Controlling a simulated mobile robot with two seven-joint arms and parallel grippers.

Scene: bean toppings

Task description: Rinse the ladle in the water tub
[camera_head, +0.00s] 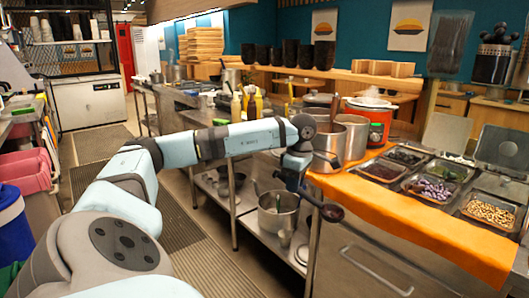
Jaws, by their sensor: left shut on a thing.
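My left gripper (295,172) reaches in from the left, over the front of the steel counter, and is shut on the ladle. The dark ladle (331,212) slants down to the right from the gripper, its round end hanging in front of the orange cloth's left edge. A steel pot (278,222) stands low on the shelf, below and left of the gripper, with a handle sticking up in it. Larger steel pots (327,150) stand on the counter beside the gripper. I cannot tell which vessel is the water tub. My right gripper is out of view.
Trays of toppings (432,188) sit right, beside an orange cloth (415,222) over the counter front. A red and steel cooker (371,118) stands behind. Bottles (236,107) stand farther back. Floor is free at left along the dark mats (100,145).

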